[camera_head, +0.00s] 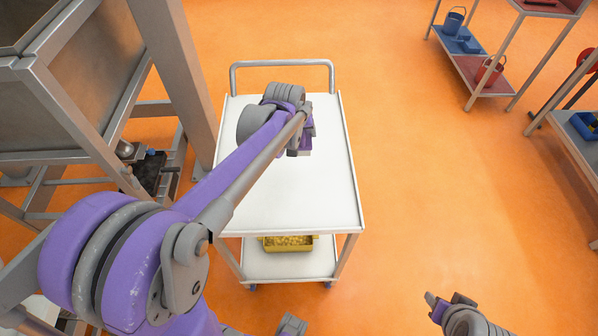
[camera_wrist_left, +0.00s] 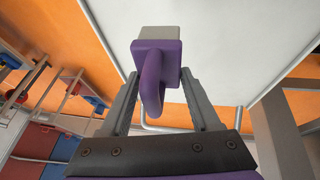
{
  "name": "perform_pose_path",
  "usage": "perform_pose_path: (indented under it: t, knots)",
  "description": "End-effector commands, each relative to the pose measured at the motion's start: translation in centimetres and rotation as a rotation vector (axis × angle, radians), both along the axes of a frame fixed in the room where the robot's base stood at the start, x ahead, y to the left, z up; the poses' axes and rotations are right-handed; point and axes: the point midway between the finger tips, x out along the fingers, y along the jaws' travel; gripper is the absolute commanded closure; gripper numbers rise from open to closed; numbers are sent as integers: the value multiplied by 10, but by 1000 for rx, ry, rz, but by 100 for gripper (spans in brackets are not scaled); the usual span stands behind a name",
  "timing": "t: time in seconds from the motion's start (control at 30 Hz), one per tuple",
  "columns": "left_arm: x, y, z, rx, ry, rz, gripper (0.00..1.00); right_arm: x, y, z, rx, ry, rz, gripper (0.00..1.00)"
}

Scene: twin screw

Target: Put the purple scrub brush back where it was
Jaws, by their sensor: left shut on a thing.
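The purple scrub brush (camera_wrist_left: 155,68) is between the fingers of my left gripper (camera_wrist_left: 160,88) in the left wrist view. It has a purple block, a looped purple handle and a pale grey end pointing away from the gripper. In the head view, my left gripper (camera_head: 300,146) is over the far half of the white trolley top (camera_head: 270,200), and the purple brush (camera_head: 308,130) is partly hidden by the wrist. I cannot tell its exact height above the top. Parts of my right arm (camera_head: 462,317) show at the bottom edge; its jaw state is unclear.
The trolley's visible top is bare, with a rail (camera_head: 282,64) at its far end. A yellow tray (camera_head: 288,243) sits on its lower shelf. A metal frame (camera_head: 185,70) stands close on the left. Shelves with buckets (camera_head: 453,22) stand at the right. The orange floor between is clear.

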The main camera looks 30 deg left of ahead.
Motion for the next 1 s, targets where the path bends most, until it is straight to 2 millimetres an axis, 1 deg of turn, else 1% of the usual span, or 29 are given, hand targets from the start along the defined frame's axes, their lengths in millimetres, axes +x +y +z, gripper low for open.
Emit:
perform_pose_path:
  t: [0.03,0.13,0.33,0.53,0.7,0.83,0.87,1.0]
  knots:
    - [-8,3,0,-8,12,17,89,0,0,-1,0,1,0,53]
    - [-14,5,-9,-16,25,30,89,-1,0,-3,0,1,0,53]
    - [-14,5,-47,-16,25,30,89,-2,0,-7,0,4,0,53]
    - [-13,5,-66,-16,24,29,89,-2,0,-9,0,5,0,53]
    - [-13,5,-91,-15,24,28,89,-3,0,-12,0,6,0,53]
    - [-13,5,-99,-15,23,28,89,-3,0,-13,0,6,0,53]
    - [-13,5,-99,-15,23,28,97,-3,0,-12,0,6,0,53]
    - [-13,5,-98,-15,24,28,97,-3,0,-12,0,6,0,53]
